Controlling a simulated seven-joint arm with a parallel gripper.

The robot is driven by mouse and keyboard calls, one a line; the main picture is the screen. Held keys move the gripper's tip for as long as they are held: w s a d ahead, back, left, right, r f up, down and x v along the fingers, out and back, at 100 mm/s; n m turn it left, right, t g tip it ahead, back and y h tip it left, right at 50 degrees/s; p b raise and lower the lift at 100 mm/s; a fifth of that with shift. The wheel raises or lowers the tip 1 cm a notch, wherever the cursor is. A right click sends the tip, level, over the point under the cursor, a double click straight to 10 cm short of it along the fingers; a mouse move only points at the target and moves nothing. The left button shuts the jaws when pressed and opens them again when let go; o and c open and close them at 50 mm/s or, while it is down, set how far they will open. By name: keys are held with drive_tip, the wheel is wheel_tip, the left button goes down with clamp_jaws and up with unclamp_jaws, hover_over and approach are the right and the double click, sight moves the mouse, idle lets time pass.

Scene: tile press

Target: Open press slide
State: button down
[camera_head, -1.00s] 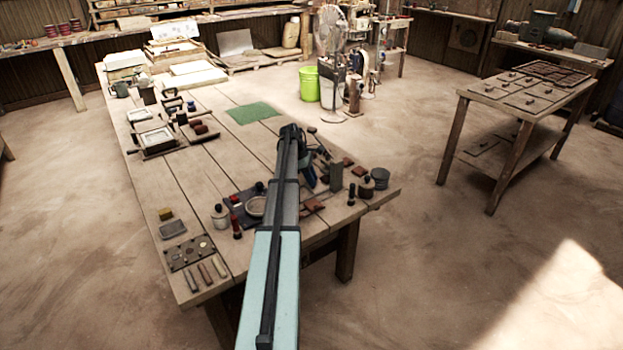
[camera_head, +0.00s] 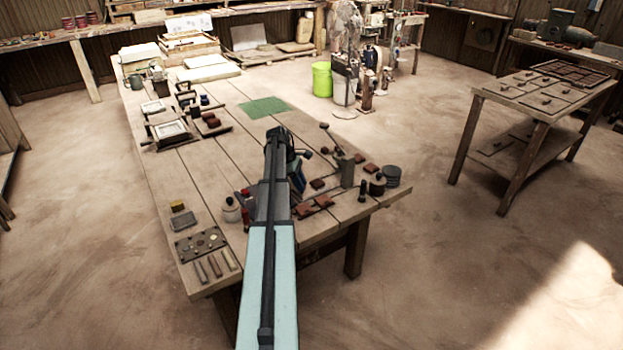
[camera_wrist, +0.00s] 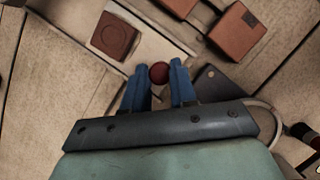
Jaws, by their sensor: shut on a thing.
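My gripper (camera_wrist: 158,82) has blue fingers closed around a round dark red knob (camera_wrist: 159,72) in the wrist view. The knob sits by a pale slide plate (camera_wrist: 152,48). A square reddish-brown tile (camera_wrist: 114,36) with a round mark lies on the plate, just ahead of the left finger. In the head view my gripper (camera_head: 297,176) is low at the front right part of the workbench (camera_head: 215,165), by the press parts. My arm hides much of the press there, and the knob cannot be made out.
More brown tiles (camera_wrist: 237,30) lie to the right in the wrist view. A grey block (camera_head: 347,172), a dark bottle (camera_head: 362,191) and round tins (camera_head: 391,176) stand right of my gripper. A green mat (camera_head: 264,107) lies further back, with bare planks around it.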

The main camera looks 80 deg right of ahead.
drive_tip(key=shift+w+a, duration=0.15)
drive_tip(key=shift+a, duration=0.05)
drive_tip(key=c, duration=0.9)
unclamp_jaws()
drive_tip(key=shift+r, duration=0.1)
drive_tip(key=v, duration=1.3)
drive_tip(key=shift+r, duration=0.3)
drive_tip(key=shift+w, duration=0.1)
